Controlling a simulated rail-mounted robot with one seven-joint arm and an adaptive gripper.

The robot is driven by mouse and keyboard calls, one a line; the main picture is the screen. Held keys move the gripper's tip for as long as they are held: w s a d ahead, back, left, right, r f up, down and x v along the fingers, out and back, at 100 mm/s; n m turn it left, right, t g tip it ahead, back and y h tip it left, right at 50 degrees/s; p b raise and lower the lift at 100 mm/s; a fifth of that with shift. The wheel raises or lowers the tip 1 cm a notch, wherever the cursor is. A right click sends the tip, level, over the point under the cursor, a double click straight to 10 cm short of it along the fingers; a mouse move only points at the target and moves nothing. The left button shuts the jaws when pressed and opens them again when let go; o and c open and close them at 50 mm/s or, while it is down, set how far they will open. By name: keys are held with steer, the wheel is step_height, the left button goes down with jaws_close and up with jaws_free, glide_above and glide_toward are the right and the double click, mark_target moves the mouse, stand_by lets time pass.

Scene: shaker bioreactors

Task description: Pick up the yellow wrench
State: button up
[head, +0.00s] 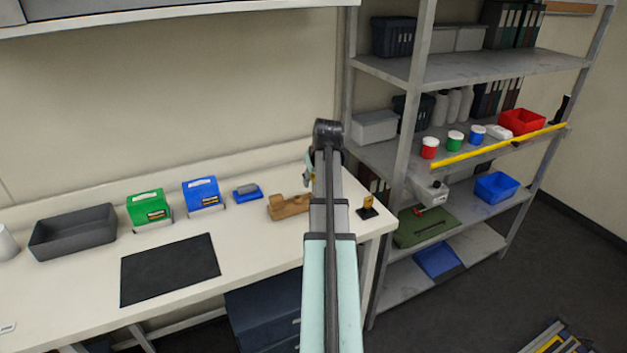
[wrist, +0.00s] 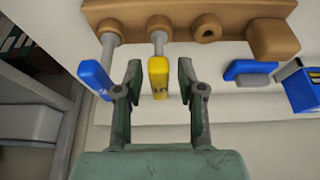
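The yellow wrench (wrist: 158,74) shows in the wrist view as a yellow handle on a grey shaft that runs into a brown holder (wrist: 180,18). My gripper (wrist: 159,68) is open, with one finger on each side of the yellow handle. Gaps show between the handle and both fingers, and nothing is held. A blue-handled tool (wrist: 94,78) sits in the same holder, just left of the left finger. In the head view the brown holder (head: 289,207) is on the bench, and my arm hides most of the gripper and the wrench.
The white bench (head: 75,280) carries a grey tray (head: 75,232), a green box (head: 149,207), a blue box (head: 202,194) and a black mat (head: 169,269). A small black stand (head: 367,213) is near the right edge. A metal shelf (head: 470,70) stands to the right.

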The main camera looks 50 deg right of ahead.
steer(key=shift+x, duration=1.35)
jaws_close()
